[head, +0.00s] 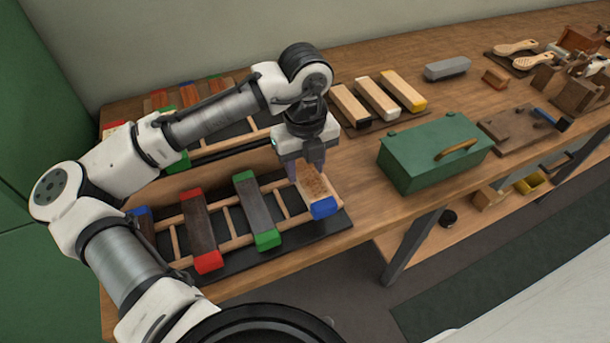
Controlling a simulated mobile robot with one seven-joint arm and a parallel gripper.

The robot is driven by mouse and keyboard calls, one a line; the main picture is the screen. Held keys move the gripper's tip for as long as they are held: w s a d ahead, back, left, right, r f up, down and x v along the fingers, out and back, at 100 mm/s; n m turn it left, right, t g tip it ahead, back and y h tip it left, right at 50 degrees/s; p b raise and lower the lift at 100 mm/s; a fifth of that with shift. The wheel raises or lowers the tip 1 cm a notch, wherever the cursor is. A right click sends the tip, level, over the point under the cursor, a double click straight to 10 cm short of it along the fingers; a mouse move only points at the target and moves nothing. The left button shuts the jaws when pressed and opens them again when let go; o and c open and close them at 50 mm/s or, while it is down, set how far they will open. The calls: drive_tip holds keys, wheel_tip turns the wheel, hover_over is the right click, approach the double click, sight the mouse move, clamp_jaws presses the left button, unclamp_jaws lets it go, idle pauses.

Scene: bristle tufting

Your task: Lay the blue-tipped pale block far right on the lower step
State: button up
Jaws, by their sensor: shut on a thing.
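The blue-tipped pale block (317,188) is at the far right of the lower step (285,248), with its blue end (324,208) toward the front edge. It lies across the line of the step's wooden rails; I cannot tell whether it rests on them. My gripper (308,177) points down over the block's rear part and is shut on it. Left of it on the lower step lie a dark block with green ends (257,212) and a dark block with red ends (200,228). A blue-ended block (142,217) shows partly behind my arm.
The upper step (205,152) behind holds several blocks, partly hidden by my arm. A green toolbox (420,158) stands to the right. Three pale blocks (377,98) lie on a dark mat behind it. The bench's front edge is close to the lower step.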

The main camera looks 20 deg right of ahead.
sight(305, 171)
drive_tip(key=shift+f, duration=1.8)
drive_tip(key=shift+f, duration=0.2)
drive_tip(key=o, duration=1.1)
drive_tip(key=shift+c, duration=0.2)
drive_tip(key=shift+r, duration=0.15)
wheel_tip(305, 171, up, 12)
drive_tip(key=shift+r, duration=0.1)
drive_tip(key=shift+s, duration=0.1)
